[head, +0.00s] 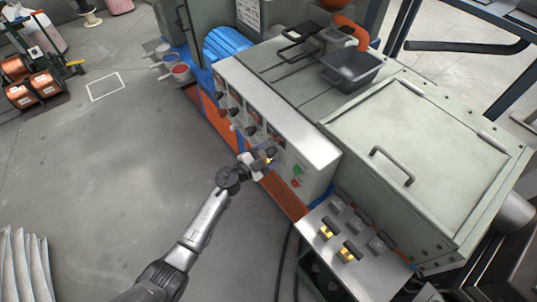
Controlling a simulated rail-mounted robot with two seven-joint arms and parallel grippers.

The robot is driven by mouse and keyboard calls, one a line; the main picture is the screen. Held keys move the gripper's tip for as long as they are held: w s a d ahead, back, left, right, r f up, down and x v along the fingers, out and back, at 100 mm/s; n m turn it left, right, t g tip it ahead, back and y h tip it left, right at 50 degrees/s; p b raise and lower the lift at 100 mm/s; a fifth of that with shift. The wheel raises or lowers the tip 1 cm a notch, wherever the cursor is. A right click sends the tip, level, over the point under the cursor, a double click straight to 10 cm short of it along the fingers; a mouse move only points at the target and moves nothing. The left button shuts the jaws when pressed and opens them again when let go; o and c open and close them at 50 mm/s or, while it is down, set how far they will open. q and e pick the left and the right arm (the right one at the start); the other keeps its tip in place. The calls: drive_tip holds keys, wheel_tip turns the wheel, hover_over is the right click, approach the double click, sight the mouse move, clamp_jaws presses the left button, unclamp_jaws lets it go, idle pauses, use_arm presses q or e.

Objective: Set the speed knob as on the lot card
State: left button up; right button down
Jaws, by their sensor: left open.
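The machine's control panel (313,176) faces the aisle on its left side and carries several dark knobs in a row. One dark knob (223,112) and another knob (250,131) stand farther up the row, clear of my arm. My left gripper (266,158) is open at the lower knobs, close against the panel; its fingertips are small here, and I cannot tell whether they touch a knob. A white printed sheet (248,14) is on the machine's upper part, too small to read. I cannot tell which knob is the speed knob. My right gripper is not in view.
A green button (297,169) and a red button (295,183) sit right of my gripper. A grey tray (350,71) rests on the machine top. A cart with copper spools (47,84) stands far left. The floor between is clear.

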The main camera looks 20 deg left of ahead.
use_arm(q)
drive_tip(key=shift+c, duration=0.2)
drive_tip(key=c, duration=0.9)
